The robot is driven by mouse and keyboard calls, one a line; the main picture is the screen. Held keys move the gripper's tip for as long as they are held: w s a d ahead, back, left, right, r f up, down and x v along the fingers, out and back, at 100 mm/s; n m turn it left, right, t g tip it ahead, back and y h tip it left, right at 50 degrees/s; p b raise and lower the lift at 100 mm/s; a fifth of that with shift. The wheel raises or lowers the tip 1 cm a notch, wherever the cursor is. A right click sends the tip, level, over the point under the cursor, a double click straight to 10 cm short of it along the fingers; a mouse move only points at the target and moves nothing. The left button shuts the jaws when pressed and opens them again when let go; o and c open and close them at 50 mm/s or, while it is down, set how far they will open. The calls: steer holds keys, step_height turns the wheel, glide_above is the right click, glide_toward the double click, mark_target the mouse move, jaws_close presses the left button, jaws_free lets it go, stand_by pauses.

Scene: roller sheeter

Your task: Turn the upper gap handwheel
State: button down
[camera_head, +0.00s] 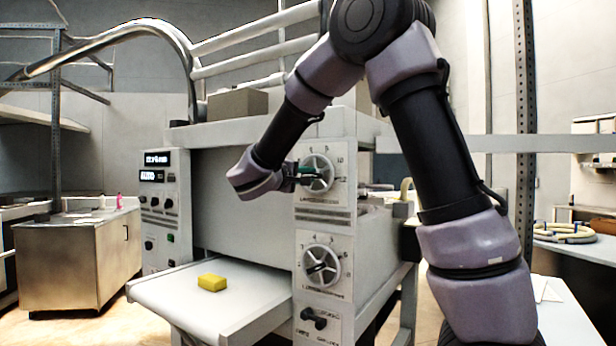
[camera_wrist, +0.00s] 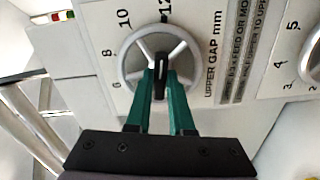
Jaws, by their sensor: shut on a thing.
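The upper gap handwheel (camera_head: 317,176) is a grey spoked wheel on a numbered dial plate on the machine's front. In the wrist view the handwheel (camera_wrist: 143,48) sits beside the words "UPPER GAP mm", with a dark bar or grip across its hub. My gripper (camera_head: 304,171) reaches it from the left in the head view. Its green fingers (camera_wrist: 162,85) are shut on the dark piece at the handwheel's middle. The fingertips partly hide the hub and the lower spokes.
A second, similar handwheel (camera_head: 321,266) is on the panel below. Under it is a black lever (camera_head: 313,318). A yellow block (camera_head: 211,282) lies on the white feed table (camera_head: 180,300) to the left. A control panel (camera_head: 160,205) with displays stands further left.

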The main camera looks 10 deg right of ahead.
steer(key=shift+f, duration=0.1)
steer(key=c, duration=0.8)
jaws_free()
steer(key=shift+a, duration=0.1)
steer(key=v, duration=1)
steer(key=shift+s+a, duration=0.25)
steer(key=shift+s, duration=0.05)
